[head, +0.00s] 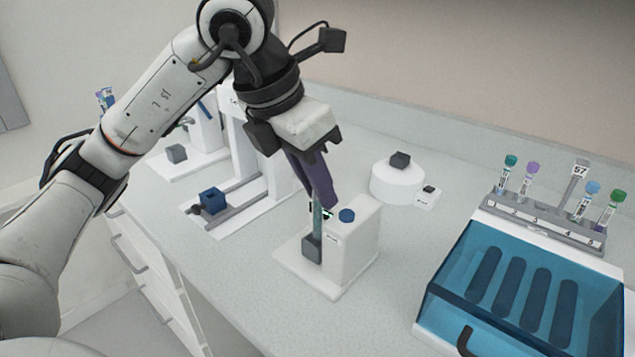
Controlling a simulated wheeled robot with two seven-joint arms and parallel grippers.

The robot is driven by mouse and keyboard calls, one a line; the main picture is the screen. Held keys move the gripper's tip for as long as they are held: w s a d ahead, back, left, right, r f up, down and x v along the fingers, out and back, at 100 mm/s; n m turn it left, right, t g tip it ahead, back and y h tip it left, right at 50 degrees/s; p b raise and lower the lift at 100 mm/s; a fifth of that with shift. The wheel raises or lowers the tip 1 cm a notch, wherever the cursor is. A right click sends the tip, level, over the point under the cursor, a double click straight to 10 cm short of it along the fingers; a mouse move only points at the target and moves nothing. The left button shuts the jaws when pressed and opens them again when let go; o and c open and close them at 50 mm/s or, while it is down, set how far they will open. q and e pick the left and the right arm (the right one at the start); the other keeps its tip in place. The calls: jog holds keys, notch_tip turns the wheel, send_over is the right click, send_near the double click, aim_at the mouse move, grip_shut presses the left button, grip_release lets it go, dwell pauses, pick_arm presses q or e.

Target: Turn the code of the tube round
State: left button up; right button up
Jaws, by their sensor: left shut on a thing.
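My left gripper (319,198) comes down from above at a tilt, its dark purple fingers shut on a thin tube (317,222). The tube stands about upright, its lower end at a dark grey block (312,248) on the front of a white station (352,242). I cannot tell how deep the tube sits in the block. A small black and white patch shows beside the fingertips, but I cannot read a code on it. The fingers hide the tube's top. My right gripper is not in view.
A white round device (397,184) is behind right. A tube rack (545,222) and a blue-lidded box (530,290) stand at right. Counter between is clear.

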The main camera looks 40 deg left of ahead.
aim_at(313, 195)
pick_arm(q)
jog(key=shift+f+b, duration=0.45)
jog(key=shift+f, duration=0.2)
jog(key=shift+f+b, duration=0.4)
jog(key=shift+f, duration=0.1)
jog(key=shift+f+b, duration=0.35)
jog(key=shift+f, duration=0.05)
jog(key=shift+r, duration=0.1)
